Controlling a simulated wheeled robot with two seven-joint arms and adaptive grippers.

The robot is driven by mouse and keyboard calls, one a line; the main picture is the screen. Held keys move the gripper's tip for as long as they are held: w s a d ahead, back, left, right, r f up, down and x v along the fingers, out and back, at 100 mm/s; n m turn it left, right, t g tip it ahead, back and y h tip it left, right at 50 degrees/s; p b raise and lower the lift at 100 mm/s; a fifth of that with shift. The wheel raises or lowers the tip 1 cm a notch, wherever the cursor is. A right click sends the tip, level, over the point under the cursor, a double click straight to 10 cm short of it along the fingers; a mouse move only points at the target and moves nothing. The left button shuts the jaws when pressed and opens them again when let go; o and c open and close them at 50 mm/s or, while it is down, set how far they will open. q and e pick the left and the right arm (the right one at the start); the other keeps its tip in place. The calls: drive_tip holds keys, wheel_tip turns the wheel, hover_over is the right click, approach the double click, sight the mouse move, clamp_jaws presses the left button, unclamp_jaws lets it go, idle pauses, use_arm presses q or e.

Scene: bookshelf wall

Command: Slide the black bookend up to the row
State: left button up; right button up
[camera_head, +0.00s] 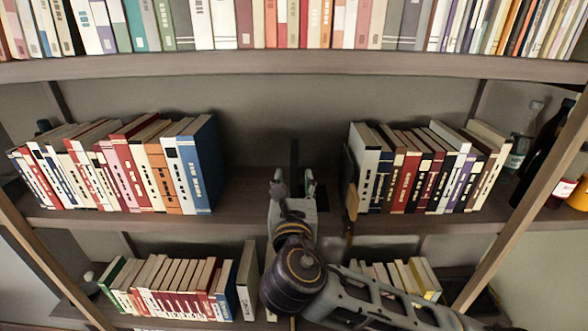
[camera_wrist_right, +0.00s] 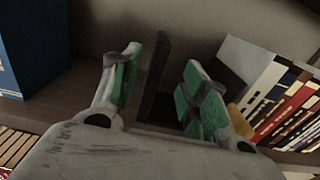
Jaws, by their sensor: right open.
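The black bookend (camera_head: 294,160) stands upright on the middle shelf, in the gap between two book rows. My right gripper (camera_head: 293,182) is open, with one finger on each side of the bookend's upright plate. In the right wrist view the black bookend (camera_wrist_right: 154,75) shows between the green-padded fingers of my right gripper (camera_wrist_right: 160,62), with space visible on both sides. Its lower part is partly hidden by the gripper. The left row ends at a tall blue book (camera_head: 198,165), apart from the bookend. My left gripper is not in view.
A wooden bookend (camera_head: 351,182) stands at the left end of the right row (camera_head: 405,180). Bare shelf (camera_head: 240,190) lies between the blue book and my gripper. Bottles (camera_head: 522,135) stand at the far right.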

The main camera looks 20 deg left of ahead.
sight(294, 167)
drive_tip(key=p+x, duration=0.1)
drive_tip(key=x, duration=0.9)
drive_tip(key=shift+w+a, duration=0.15)
drive_tip(key=shift+w, duration=0.55)
drive_tip(key=shift+x, duration=0.95)
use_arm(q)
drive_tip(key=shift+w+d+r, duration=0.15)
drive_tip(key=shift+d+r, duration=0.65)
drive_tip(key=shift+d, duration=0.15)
use_arm(e)
drive_tip(key=shift+w, duration=0.1)
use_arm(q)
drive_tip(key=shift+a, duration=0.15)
use_arm(e)
clamp_jaws()
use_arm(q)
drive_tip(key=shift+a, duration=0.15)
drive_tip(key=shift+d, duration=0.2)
